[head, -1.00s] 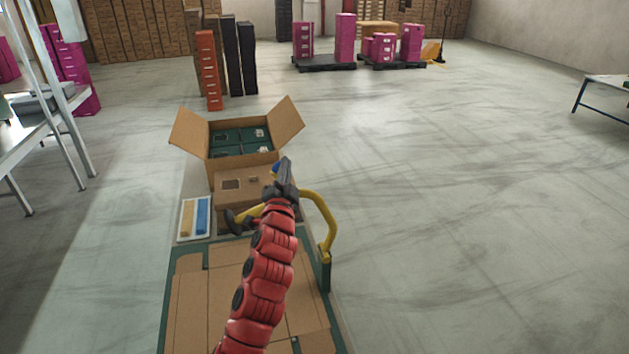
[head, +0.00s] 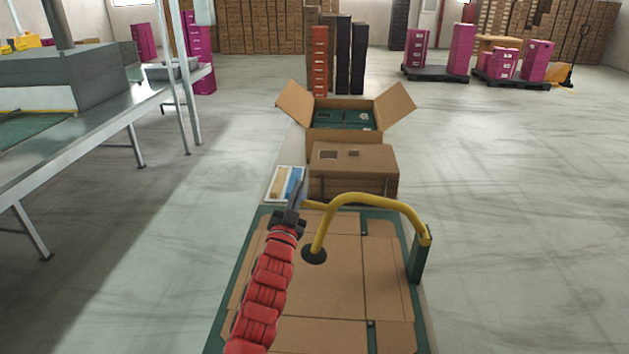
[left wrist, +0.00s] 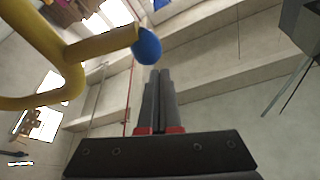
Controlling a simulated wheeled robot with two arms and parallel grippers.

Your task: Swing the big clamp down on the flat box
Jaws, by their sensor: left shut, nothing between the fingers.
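The flat box (head: 390,275) is an unfolded brown cardboard sheet on a green-edged bench. The big clamp (head: 375,198) is a bent yellow tube, hinged on a green post (head: 420,258) at the right. Its black round pad (head: 314,254) appears to rest on the flat box. My left gripper (head: 298,188) is shut and empty beside the clamp's short yellow handle (head: 311,205). In the left wrist view, the handle's blue knob (left wrist: 147,46) is just beyond and left of the shut fingertips (left wrist: 158,74), not between them. My right gripper is out of view.
A closed brown box (head: 355,172) stands behind the flat box, with an open carton (head: 345,136) farther back. A white tray (head: 270,196) with yellow and blue pieces lies beside it. A metal table (head: 110,105) stands at left.

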